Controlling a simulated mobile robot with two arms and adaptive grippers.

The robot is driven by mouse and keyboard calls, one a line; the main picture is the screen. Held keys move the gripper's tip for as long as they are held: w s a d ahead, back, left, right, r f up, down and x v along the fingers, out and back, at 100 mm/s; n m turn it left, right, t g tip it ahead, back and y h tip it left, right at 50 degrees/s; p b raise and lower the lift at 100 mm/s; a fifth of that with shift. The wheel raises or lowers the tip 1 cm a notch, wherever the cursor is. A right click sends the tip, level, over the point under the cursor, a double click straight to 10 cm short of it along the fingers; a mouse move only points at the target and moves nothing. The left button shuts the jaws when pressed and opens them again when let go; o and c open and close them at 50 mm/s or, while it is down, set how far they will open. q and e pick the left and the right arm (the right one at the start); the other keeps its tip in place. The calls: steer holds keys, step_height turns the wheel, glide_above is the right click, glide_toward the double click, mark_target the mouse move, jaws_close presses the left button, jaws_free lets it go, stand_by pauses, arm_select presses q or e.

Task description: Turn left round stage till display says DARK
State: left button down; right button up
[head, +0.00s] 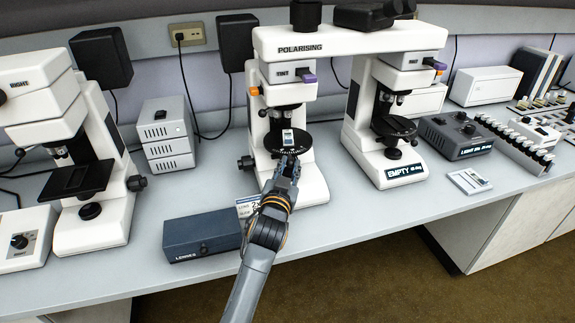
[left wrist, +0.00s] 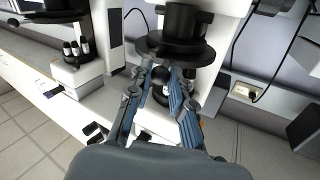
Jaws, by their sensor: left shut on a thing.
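The polarising microscope (head: 300,35) has two white bodies joined by a bridge. The left round stage (head: 273,140) is a dark disc with a small light-coloured slide (head: 288,136) on it. My left gripper (head: 289,158) is at the front edge of this stage, shut on it. In the left wrist view the fingers (left wrist: 164,82) close in beside a dark rounded part, with a dark disc (left wrist: 165,46) just beyond; the exact contact is partly hidden. A second round stage (head: 395,126) is on the right body, labelled EMPTY. I can read no DARK display. My right gripper is out of view.
A dark blue lenses box (head: 200,240) and a small card (head: 246,205) lie near my left arm. A microscope labelled RIGHT (head: 75,150) stands far left. A lamp supply box (head: 455,135) stands at right. The front bench right of my arm is clear.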

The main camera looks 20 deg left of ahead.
arm_select(q)
steer(key=shift+a, duration=0.1)
steer(key=c, duration=1.5)
jaws_free()
steer(key=shift+s+a, duration=0.1)
steer(key=shift+a, duration=0.2)
steer(key=o, duration=0.3)
steer(key=s+d, duration=0.1)
steer(key=s, duration=1.1)
steer(key=shift+d, duration=0.2)
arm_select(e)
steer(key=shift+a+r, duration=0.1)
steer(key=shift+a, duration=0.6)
